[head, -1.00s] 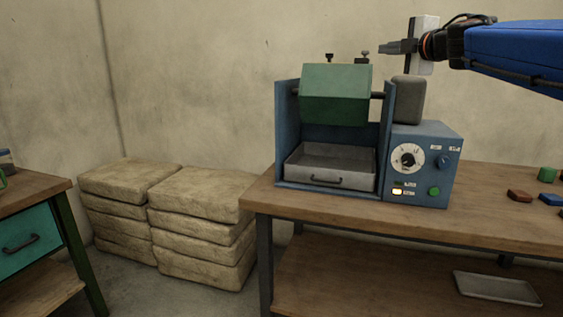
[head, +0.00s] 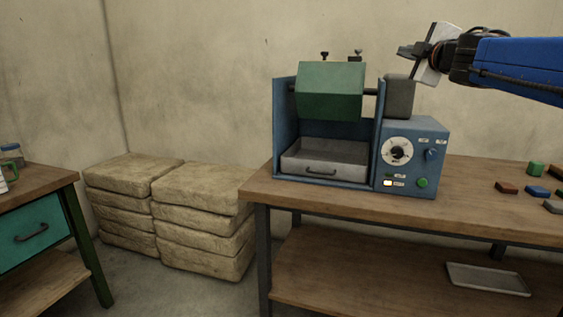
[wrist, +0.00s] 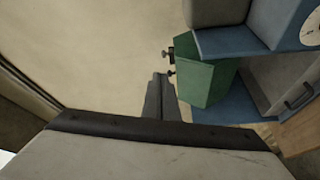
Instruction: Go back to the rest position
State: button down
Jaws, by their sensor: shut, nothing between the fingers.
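My gripper (head: 408,51) is in the upper right of the head view, at the end of my blue arm. It is in the air above the grey block on the right of the blue machine, apart from the bench. In the wrist view its two fingers (wrist: 159,97) lie together with nothing between them. The machine (head: 412,150) stands on the wooden bench, with a green drum (head: 331,91) and a grey tray (head: 325,157) below it. The drum also shows in the wrist view (wrist: 205,80), right of the fingers.
Several coloured blocks (head: 507,187) lie on the bench (head: 470,210) at the right. A metal tray (head: 488,279) is on its lower shelf. Stacked beige sacks (head: 200,215) stand left of it. A teal-drawer table (head: 30,232) is at the far left.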

jog(key=s+d+f+m+g+h, duration=0.3)
jog(key=s+f+m, duration=0.4)
jog(key=f, duration=0.5)
jog(key=s+d+f+m+g+h, duration=0.3)
jog(key=s+f+m, duration=0.2)
jog(key=s+f, duration=0.55)
jog(key=s+a+f+m+g+y, duration=0.2)
jog(key=s+a+f+g, duration=0.2)
jog(key=s+f, duration=0.6)
jog(key=s+a+f+m+g+y, duration=0.1)
jog(key=s+a+f+g, duration=0.3)
jog(key=s+f, duration=0.6)
notch_tip(320, 180, down, 8)
jog(key=shift+s+a+r+m+y, duration=0.2)
jog(key=shift+s+a+m+y, duration=0.2)
jog(key=shift+a+y, duration=0.35)
